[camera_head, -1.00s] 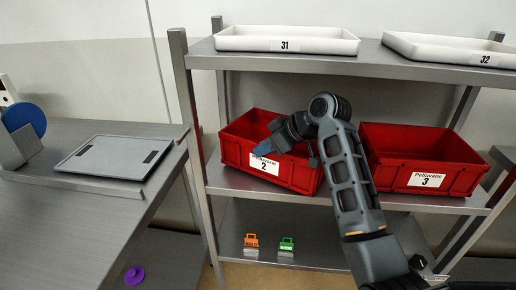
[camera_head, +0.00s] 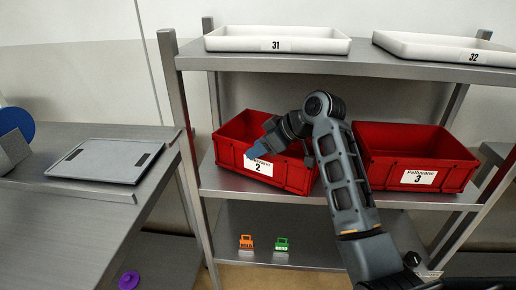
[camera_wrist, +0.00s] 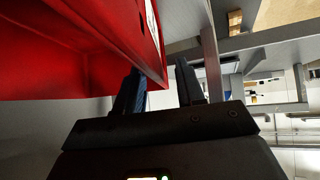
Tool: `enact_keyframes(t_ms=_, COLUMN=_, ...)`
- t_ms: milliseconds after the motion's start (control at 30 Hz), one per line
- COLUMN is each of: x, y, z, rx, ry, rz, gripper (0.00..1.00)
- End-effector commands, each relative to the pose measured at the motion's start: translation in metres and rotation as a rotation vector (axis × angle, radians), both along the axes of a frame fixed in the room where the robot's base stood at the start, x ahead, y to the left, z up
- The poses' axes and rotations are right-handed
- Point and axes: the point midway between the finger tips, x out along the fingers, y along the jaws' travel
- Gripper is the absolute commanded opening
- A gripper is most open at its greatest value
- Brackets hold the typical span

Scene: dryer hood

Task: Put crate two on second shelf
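Crate two (camera_head: 292,177) is a red open bin with a white label marked 2. It stands on the middle shelf (camera_head: 340,197) of the metal rack, at the left, slightly turned. My gripper (camera_head: 255,151) is at the crate's front side, just above the label and partly covering it. In the wrist view my gripper (camera_wrist: 160,88) shows its two fingers apart, with the red crate (camera_wrist: 110,35) close by and its edge reaching between them. I cannot tell whether the fingers touch the wall.
Red crate three (camera_head: 415,160) stands to the right on the same shelf. White trays 31 (camera_head: 277,40) and 32 (camera_head: 445,48) lie on the top shelf. Orange (camera_head: 246,242) and green (camera_head: 281,244) small items are on the bottom shelf. A table with a grey board (camera_head: 105,160) is at left.

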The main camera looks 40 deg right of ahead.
Motion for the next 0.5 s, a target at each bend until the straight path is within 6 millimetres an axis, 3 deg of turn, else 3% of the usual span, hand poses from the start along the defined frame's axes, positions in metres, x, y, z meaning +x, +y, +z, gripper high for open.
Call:
enact_keyframes(t_ms=233, x=-0.03, y=-0.013, z=0.03, rx=-0.004, ry=-0.006, rz=-0.003, gripper=0.38)
enact_keyframes(t_ms=500, x=-0.087, y=-0.035, z=0.029, rx=-0.001, ry=-0.002, rz=-0.004, gripper=0.38)
